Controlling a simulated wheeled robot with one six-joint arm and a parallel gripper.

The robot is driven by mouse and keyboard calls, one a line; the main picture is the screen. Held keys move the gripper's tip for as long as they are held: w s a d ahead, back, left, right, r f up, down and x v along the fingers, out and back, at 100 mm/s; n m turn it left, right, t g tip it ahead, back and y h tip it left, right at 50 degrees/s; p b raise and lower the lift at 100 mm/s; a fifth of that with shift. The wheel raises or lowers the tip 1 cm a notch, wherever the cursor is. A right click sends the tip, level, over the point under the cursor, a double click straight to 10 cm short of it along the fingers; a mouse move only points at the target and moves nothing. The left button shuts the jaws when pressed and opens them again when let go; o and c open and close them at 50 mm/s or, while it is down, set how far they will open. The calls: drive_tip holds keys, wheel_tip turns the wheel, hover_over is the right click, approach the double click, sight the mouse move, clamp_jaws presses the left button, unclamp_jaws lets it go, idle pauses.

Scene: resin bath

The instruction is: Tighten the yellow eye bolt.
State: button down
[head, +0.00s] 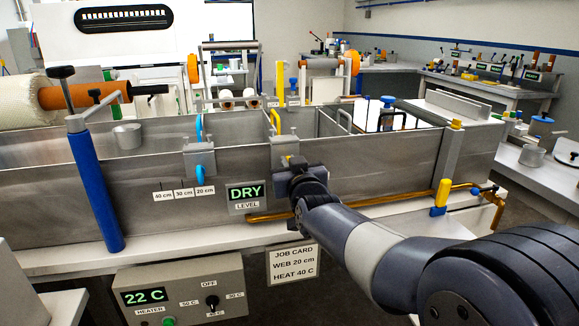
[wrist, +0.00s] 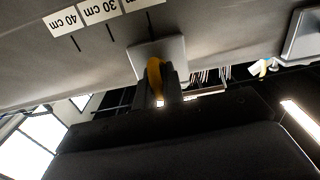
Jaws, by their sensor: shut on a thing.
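The yellow eye bolt (wrist: 155,76) shows in the wrist view between my gripper's fingers, in front of a grey clamp block (wrist: 172,47). My gripper (wrist: 157,92) is shut on it. In the head view my gripper (head: 296,168) is at the front wall of the metal bath, just below the right clamp block (head: 285,146), and hides the bolt. A yellow hoop (head: 275,121) stands above that block. How far the bolt is screwed in cannot be told.
To the left, a similar clamp block (head: 199,158) carries a blue eye bolt (head: 200,175). The level display (head: 245,193) reads DRY. A blue post (head: 94,190) stands at the left, and a brass pipe (head: 375,201) runs along the front wall. The job card (head: 293,263) hangs below.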

drive_tip(key=c, duration=1.5)
unclamp_jaws()
drive_tip(key=shift+c, duration=0.2)
drive_tip(key=v, duration=1)
drive_tip(key=shift+s, duration=0.4)
drive_tip(key=x, duration=1)
drive_tip(key=shift+w, duration=0.45)
